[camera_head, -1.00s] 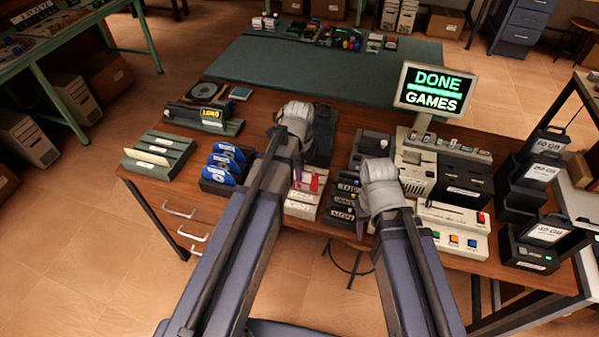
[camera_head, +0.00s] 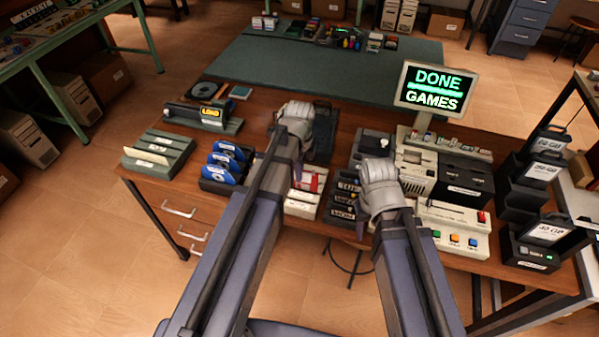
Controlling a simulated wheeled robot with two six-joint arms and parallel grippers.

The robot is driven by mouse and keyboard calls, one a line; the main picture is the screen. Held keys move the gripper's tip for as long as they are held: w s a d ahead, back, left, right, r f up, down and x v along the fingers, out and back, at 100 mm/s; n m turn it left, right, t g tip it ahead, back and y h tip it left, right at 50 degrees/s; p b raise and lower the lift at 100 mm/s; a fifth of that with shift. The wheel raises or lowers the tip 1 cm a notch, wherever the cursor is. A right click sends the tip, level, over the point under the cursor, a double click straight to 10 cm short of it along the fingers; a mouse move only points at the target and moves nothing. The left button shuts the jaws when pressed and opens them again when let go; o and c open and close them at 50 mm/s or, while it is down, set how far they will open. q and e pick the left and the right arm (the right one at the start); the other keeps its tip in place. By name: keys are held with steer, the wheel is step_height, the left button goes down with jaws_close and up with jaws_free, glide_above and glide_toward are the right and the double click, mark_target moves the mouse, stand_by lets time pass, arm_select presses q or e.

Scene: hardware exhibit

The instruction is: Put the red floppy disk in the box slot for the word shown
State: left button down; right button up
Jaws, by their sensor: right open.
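The screen (camera_head: 436,88) reads DONE and GAMES in green and white. A red item (camera_head: 314,182), possibly the red floppy disk, shows in the white box (camera_head: 300,207) at the table's front middle. A dark box with labelled slots (camera_head: 343,200) stands just right of it; its labels are too small to read surely. My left gripper (camera_head: 297,172) is beside the red item, mostly hidden behind my arm, and I cannot tell whether it holds anything. My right gripper (camera_head: 361,228) is open at the right side of the labelled box, partly hidden by its wrist.
Blue disks stand in a dark rack (camera_head: 214,185) at left, with a green slotted rack (camera_head: 158,155) beyond. A beige console with coloured buttons (camera_head: 455,238) and black trays (camera_head: 528,245) fill the right. A green mat (camera_head: 320,62) at the back has free room.

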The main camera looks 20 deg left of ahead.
mark_target(299, 188)
arm_select(q)
steer(key=shift+f+b, duration=1.95)
steer(key=shift+f, duration=0.1)
steer(key=c, duration=1)
jaws_free()
steer(key=shift+r, duration=0.15)
step_height(299, 188, up, 8)
steer(key=p, duration=0.8)
